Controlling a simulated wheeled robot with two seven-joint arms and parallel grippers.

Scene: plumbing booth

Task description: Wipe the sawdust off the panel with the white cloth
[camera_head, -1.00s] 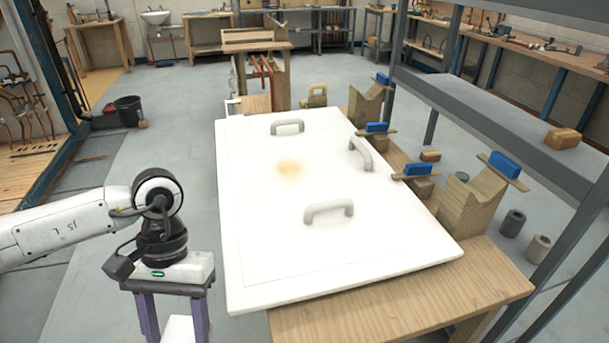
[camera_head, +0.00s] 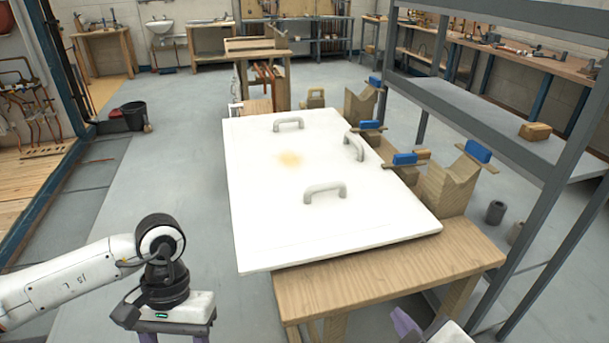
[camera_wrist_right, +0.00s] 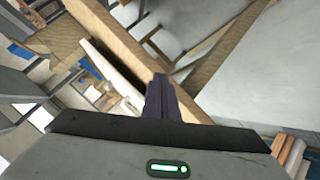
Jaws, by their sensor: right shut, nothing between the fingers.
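The white panel (camera_head: 275,223) lies on a wooden bench, with three grey handles on it. A small tan patch of sawdust (camera_head: 289,159) is on its far half, between the handles. I cannot make out the white cloth in either current view. My left gripper (camera_head: 174,338) is left of the panel's near corner; its purple fingers stand apart and their tips are cut off by the frame. My right gripper (camera_head: 403,325) is at the bottom edge, in front of the bench and apart from the panel. In the right wrist view its fingers (camera_wrist_right: 160,98) are together and empty.
The wooden bench top (camera_head: 390,280) is bare along the near side. Wooden V-blocks (camera_head: 447,188) and blue-handled tools (camera_head: 405,159) stand along the panel's right side. A grey metal rack (camera_head: 480,115) rises at the right.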

